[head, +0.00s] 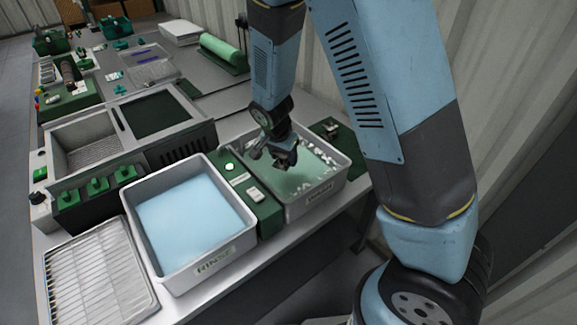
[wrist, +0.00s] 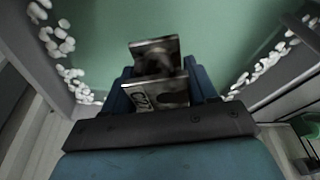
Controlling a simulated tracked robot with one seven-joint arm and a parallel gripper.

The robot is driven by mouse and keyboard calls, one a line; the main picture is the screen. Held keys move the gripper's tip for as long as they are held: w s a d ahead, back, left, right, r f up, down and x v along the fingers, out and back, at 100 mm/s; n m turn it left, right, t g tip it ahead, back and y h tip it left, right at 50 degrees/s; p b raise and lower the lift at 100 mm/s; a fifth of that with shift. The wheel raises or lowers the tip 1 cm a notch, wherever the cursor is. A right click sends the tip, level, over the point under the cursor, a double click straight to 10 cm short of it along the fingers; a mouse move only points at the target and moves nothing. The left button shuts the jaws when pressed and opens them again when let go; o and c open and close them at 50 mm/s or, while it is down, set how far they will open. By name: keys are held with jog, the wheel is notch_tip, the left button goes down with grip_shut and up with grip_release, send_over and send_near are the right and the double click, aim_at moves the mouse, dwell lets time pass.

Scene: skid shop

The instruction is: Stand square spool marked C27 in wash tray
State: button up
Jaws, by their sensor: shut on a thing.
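The square spool (wrist: 160,90) is metal-grey with two square flanges. A marking that looks like C27 is on its near flange in the wrist view, partly cut off. My gripper (wrist: 158,95) is shut on the spool, with a blue finger on each side. In the head view my gripper (head: 284,158) points down over the wash tray (head: 318,199), a grey tub with green liquid and white foam bits. The wrist view also shows the green liquid (wrist: 215,35) beneath the spool. I cannot tell whether the spool touches the liquid or the tray floor.
The rinse tray (head: 205,262) with light blue liquid stands to the left, with a green control block (head: 252,195) between the trays. A wire rack (head: 98,275) lies at the front left. A sink unit (head: 95,140) stands behind. The metal wall is close on the right.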

send_over(289, 171)
jog(key=f, duration=0.3)
jog(key=s+f, duration=0.1)
jog(key=f, duration=0.1)
jog(key=shift+a+f, duration=0.2)
jog(key=shift+a, duration=0.05)
jog(key=shift+s+a+x, duration=0.1)
jog(key=shift+x, duration=0.65)
jog(key=shift+s+a+x, duration=0.1)
jog(key=shift+s+x, duration=0.05)
jog(key=shift+x, duration=0.6)
jog(key=shift+f, duration=0.1)
jog(key=o, duration=1.3)
